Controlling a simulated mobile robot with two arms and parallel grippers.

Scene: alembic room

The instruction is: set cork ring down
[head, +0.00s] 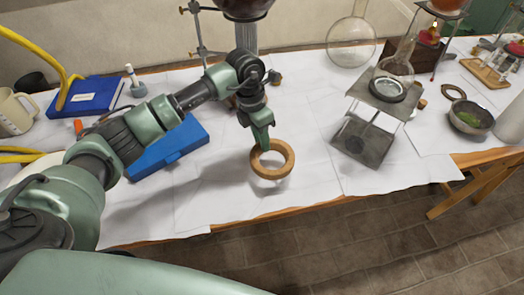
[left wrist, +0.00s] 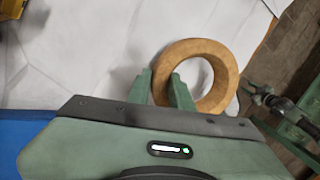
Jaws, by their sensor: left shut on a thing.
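The cork ring (head: 287,165) is a tan ring near the front edge of the white-covered table. My left gripper (head: 263,146) is shut on the ring's far-left side in the head view. In the left wrist view the two green fingers (left wrist: 165,90) straddle the near wall of the cork ring (left wrist: 228,68). Whether the ring touches the table cover or hangs just above it I cannot tell. My right gripper does not show in the head view.
A blue case (head: 172,146) lies left of the ring. A metal stand (head: 362,141) with a glass flask (head: 397,64) stands to the right. The white cover (head: 215,195) around the ring is clear. The table's front edge (head: 290,207) is close.

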